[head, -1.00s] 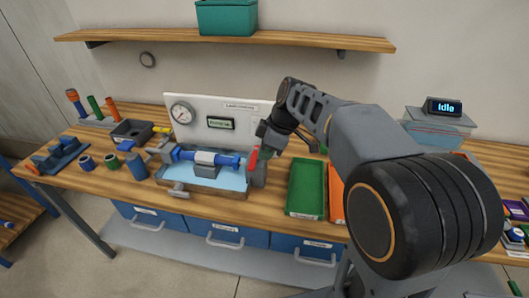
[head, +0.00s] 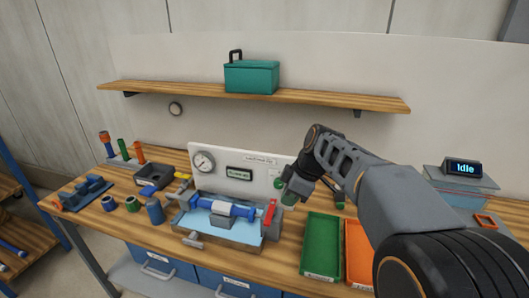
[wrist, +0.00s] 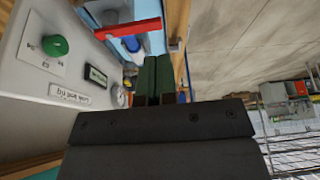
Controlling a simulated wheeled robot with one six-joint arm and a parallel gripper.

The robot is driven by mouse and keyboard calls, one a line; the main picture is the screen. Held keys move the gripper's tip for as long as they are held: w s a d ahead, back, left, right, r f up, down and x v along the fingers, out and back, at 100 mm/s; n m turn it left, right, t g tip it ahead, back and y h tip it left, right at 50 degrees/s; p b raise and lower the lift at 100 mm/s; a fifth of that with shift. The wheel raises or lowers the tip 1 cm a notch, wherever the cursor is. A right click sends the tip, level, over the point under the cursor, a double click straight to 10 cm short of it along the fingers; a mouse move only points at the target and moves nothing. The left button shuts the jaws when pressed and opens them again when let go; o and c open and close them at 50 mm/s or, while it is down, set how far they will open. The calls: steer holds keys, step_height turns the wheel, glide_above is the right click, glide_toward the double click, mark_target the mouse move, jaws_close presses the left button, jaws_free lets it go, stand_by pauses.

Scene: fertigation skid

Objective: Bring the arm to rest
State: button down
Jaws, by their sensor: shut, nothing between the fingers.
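My gripper (head: 287,200) is in front of the right part of the white test rig panel (head: 225,160), just above and right of the red lever (head: 269,213). In the wrist view its two green fingers (wrist: 158,78) are together with nothing held between them. My arm reaches in from the right, bent at the elbow. The wrist view shows the red lever (wrist: 128,28) beyond the fingertips and a green knob (wrist: 55,46) on the panel to the left. The gripper looks apart from both.
The rig holds a blue cylinder (head: 228,208) over a blue tray. A green tray (head: 321,245) and an orange tray (head: 359,255) lie right of it. A shelf (head: 330,100) with a teal toolbox (head: 251,77) hangs above. A display reading "Idle" (head: 464,168) stands at right.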

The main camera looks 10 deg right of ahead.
steer(key=s+d+f+m+t+h, duration=0.1)
steer(key=s+d+f+m+h, duration=0.1)
steer(key=s+m, duration=0.5)
steer(key=s+d+f+m+t+h, duration=0.1)
steer(key=s+d+f+m+h, duration=0.1)
steer(key=s+f+m, duration=0.3)
steer(key=s+m, duration=0.2)
steer(key=s, duration=0.1)
steer(key=shift+d+f+t, duration=0.15)
steer(key=shift+f+t, duration=0.1)
steer(key=shift+t, duration=0.05)
steer(key=c, duration=1.8)
jaws_free()
